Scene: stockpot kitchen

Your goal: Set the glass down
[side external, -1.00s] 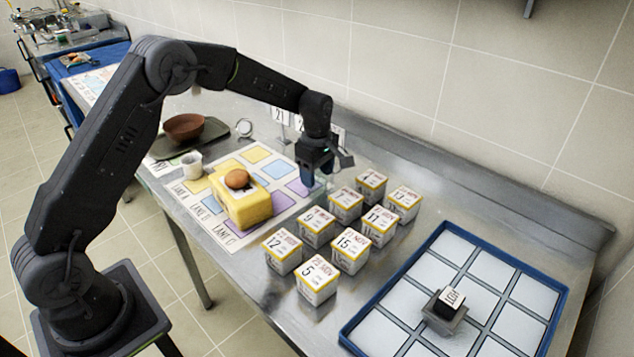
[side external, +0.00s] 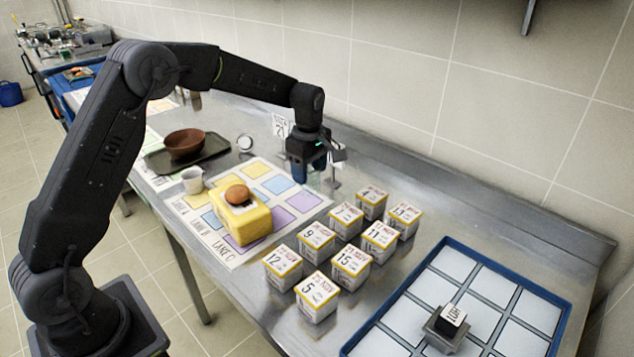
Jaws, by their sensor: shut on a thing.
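My gripper (side external: 300,168) hangs pointing down over the far right edge of the lane mat (side external: 215,252). It is shut on a small dark blue thing that I take to be the glass (side external: 297,173). The jaws partly hide it, so its outline and the gap beneath it are hard to tell. The mat has coloured squares and lane lettering; a purple square lies just below and left of my gripper.
A yellow block (side external: 243,222) with a brown round thing (side external: 237,194) on top stands on the mat. A white cup (side external: 192,181) and a tray (side external: 218,152) with a brown bowl (side external: 185,143) are left. Several numbered tubs (side external: 317,297) and a blue-rimmed grid tray (side external: 572,298) are right.

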